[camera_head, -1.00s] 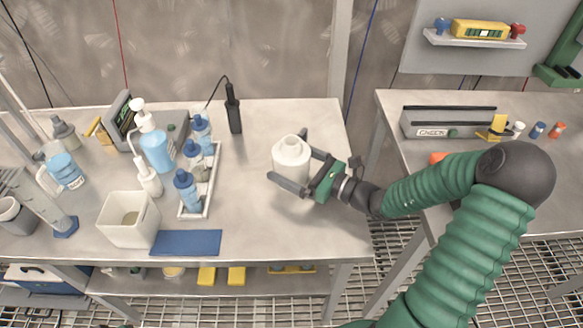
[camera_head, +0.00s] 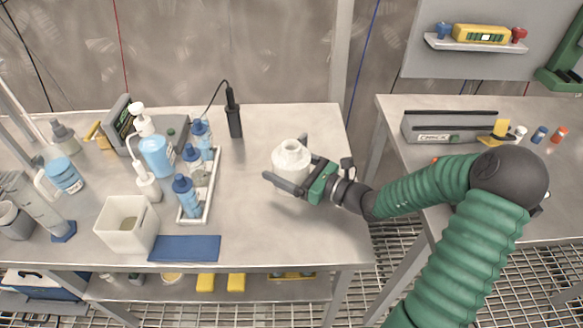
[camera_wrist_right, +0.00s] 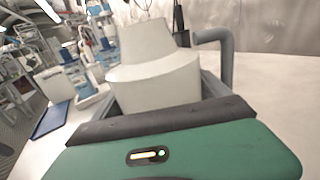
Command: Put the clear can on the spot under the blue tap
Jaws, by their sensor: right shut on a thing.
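My right gripper (camera_head: 302,178) is shut on a white, wide-shouldered bottle (camera_head: 290,158) with a short neck. The bottle is upright at the right part of the left table. In the right wrist view the bottle (camera_wrist_right: 155,75) fills the space between the fingers; whether its base touches the table is hidden. I cannot make out a clear can for certain; a clear cylinder with a blue foot (camera_head: 38,207) stands at the far left. No blue tap is plain to see. My left gripper is out of view.
Left of the bottle stand a white tray (camera_head: 209,202) of blue-capped bottles, a pump bottle (camera_head: 156,155), a white square bin (camera_head: 126,224) and a blue mat (camera_head: 184,248). A black handheld device (camera_head: 234,118) stands behind. The table around the bottle is clear. A gap separates the right table (camera_head: 385,103).

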